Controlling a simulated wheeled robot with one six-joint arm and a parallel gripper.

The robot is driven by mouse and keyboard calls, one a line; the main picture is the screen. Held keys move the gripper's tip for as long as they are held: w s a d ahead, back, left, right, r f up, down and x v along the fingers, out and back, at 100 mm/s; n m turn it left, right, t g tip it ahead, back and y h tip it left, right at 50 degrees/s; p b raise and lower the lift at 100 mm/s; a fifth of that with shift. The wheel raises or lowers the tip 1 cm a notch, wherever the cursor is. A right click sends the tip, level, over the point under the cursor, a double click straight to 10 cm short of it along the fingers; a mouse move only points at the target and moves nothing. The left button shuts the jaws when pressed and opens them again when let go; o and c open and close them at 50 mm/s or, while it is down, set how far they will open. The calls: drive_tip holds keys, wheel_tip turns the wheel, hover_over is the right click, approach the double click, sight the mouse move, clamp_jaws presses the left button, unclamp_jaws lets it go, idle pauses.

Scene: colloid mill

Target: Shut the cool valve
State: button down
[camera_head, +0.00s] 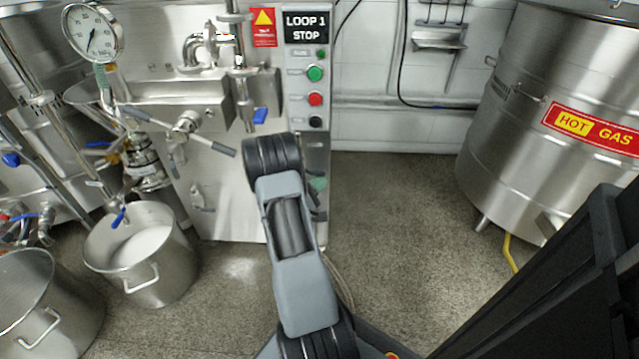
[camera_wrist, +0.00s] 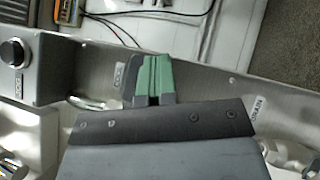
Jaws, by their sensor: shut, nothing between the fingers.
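My gripper (camera_wrist: 151,78) is shut and empty, with dark and green fingers together in front of a grey metal panel (camera_wrist: 215,84). A small label (camera_wrist: 119,75), seemingly reading COOL, sits just left of the fingers. A silver pipe-like fitting (camera_wrist: 88,102) shows below and left of it. I cannot make out the cool valve's handle; the fingers and the gripper body cover that area. In the head view, my arm hides most of the gripper in front of the steel cabinet, so contact with the valve cannot be judged.
A DRAIN label (camera_wrist: 258,107) and a silver fitting (camera_wrist: 288,158) lie right of the gripper. A box with a round black knob (camera_wrist: 13,52) is at left. Steel pots (camera_head: 145,250) stand at left and a hot tank (camera_head: 550,110) at right. Open floor (camera_head: 400,230) lies between cabinet and tank.

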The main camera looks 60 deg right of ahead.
drive_tip(key=s+a+f+b, duration=0.2)
drive_tip(key=a+f, duration=0.4)
drive_tip(key=f, duration=0.5)
drive_tip(key=shift+s+a, duration=0.3)
drive_tip(key=shift+a, duration=0.1)
drive_tip(key=s+a+r+m+g+y+p, duration=0.15)
drive_tip(key=a+r+y+p, duration=0.25)
drive_tip(key=r+p, duration=0.75)
drive_tip(key=a+r+m+g+y+p, duration=0.35)
drive_tip(key=a+r+p, duration=0.2)
drive_tip(key=r, duration=1.15)
drive_tip(key=a+r+n+t+y+p, duration=0.2)
drive_tip(key=a+r+t+y+p, duration=0.4)
drive_tip(key=a+r+p, duration=0.4)
drive_tip(key=w+a+r+n+t+y+p, duration=0.1)
drive_tip(key=a+r+n+t+y+p, duration=0.1)
drive_tip(key=a+r+t+y+p, duration=0.4)
drive_tip(key=a+r+y+p, duration=0.1)
drive_tip(key=a+r+p, duration=0.4)
drive_tip(key=r, duration=0.9)
drive_tip(key=shift+w+a, duration=0.2)
drive_tip(key=shift+a, duration=1.05)
